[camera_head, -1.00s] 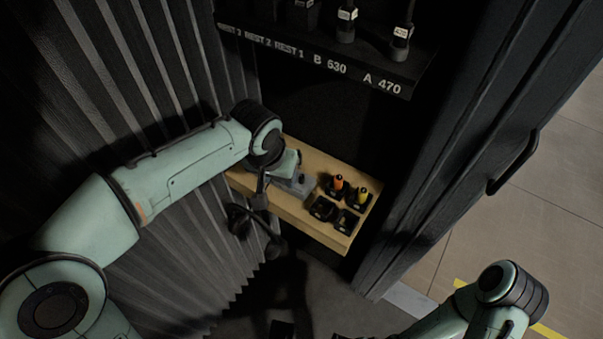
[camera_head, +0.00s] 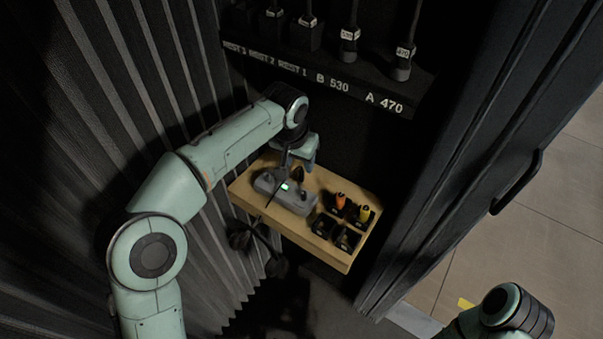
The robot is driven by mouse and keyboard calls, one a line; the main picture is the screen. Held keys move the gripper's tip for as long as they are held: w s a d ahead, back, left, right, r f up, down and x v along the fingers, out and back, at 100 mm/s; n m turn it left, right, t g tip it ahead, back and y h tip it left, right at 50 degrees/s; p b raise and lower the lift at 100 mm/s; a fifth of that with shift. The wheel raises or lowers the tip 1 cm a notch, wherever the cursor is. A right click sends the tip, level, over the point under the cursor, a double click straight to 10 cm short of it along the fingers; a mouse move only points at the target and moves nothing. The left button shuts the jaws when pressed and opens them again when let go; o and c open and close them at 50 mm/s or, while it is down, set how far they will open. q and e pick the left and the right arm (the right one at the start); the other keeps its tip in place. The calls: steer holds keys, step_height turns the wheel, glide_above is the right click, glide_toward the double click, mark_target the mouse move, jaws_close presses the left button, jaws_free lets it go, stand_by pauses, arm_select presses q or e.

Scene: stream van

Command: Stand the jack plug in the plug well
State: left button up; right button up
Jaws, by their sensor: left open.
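A light wooden shelf (camera_head: 333,258) carries a small block of black square wells. An orange-topped piece (camera_head: 341,199) and a yellow-topped piece (camera_head: 363,213) stand in the back wells. The front left well (camera_head: 324,226) looks dark, and the front right well (camera_head: 347,239) shows a small pale glint. I cannot tell which piece is the jack plug or which well is the plug well. My left gripper (camera_head: 299,170) is open above the back of the shelf, left of the wells, its fingers dark and partly hidden. Only my right arm shows, at the lower right; its gripper is out of view.
A grey device (camera_head: 292,198) with a green light lies on the shelf beneath my left gripper. A black rack (camera_head: 335,78) with labelled handhelds hangs above. A dark door frame (camera_head: 440,190) with a handle bounds the right, and a ribbed wall (camera_head: 130,90) the left.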

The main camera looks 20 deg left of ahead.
mark_target(301, 171)
arm_select(q)
steer(key=b+x, duration=0.1)
steer(key=x, duration=0.4)
jaws_close()
